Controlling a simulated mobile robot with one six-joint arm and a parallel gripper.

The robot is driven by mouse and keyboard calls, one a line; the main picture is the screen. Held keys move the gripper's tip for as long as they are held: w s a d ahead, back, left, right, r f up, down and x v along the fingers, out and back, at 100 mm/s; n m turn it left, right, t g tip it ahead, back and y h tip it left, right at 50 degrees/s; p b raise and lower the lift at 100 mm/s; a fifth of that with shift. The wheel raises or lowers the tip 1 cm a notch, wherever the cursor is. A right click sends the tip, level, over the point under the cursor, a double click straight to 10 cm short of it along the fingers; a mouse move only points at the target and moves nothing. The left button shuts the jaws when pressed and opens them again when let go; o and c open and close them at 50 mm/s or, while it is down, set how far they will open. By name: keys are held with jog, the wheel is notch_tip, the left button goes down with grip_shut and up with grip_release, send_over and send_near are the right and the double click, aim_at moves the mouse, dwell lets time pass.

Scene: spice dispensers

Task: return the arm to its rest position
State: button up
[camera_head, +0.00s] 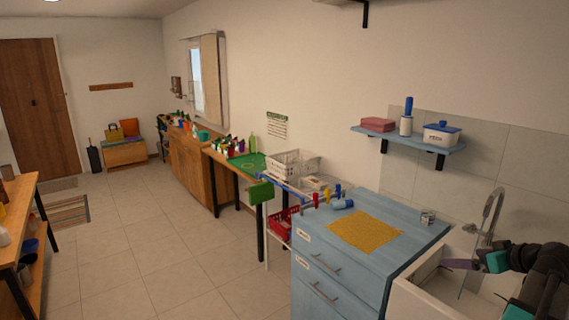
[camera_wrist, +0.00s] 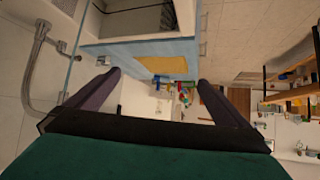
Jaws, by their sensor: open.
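My arm is at the right edge of the head view, over the white sink. My gripper (camera_head: 462,265) points left there, with a purple finger beside a teal part. The wrist view shows my gripper (camera_wrist: 159,77) with its two dark purple fingers spread wide apart. Nothing is held between them. The far finger is hard to make out in the head view.
The sink (camera_head: 415,291) and its curved faucet (camera_head: 490,215) are close to my gripper. Left of them is a blue counter (camera_head: 418,234) with a yellow mat (camera_head: 365,231), a small tin (camera_head: 427,216) and a blue bottle (camera_head: 342,204). A blue shelf (camera_head: 408,138) hangs above. The floor at left is open.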

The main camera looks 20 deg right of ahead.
jog(key=w+a+f+n+g+y+b, duration=0.25)
jog(key=w+a+f+y, duration=0.25)
jog(key=w+a+f, duration=1.15)
jog(key=a+f+n+g+y+b, duration=0.1)
jog(key=a+f+n+g+b, duration=0.1)
jog(key=a+f, duration=1)
jog(key=a+f+n+g+y+b, duration=0.1)
jog(key=a+f+g+b, duration=0.1)
jog(key=a+f, duration=0.95)
jog(key=s+a+f+g+b, duration=0.1)
jog(key=s+a+f+g, duration=0.2)
jog(key=s+a+f, duration=0.6)
jog(key=s+a+f+g+b, duration=0.1)
jog(key=s+a+f+g, duration=0.3)
jog(key=s+a+f, duration=0.55)
jog(key=s+a+f+g+h+b, duration=0.2)
jog(key=s+a+f+h, duration=0.15)
jog(key=s+f, duration=0.4)
jog(key=s+d+m+h, duration=0.2)
jog(key=s+d+m, duration=0.2)
jog(key=s, duration=0.1)
jog(key=shift+s+d+g+h, duration=0.2)
jog(key=shift+s+g+h, duration=0.05)
jog(key=shift+g+h, duration=0.1)
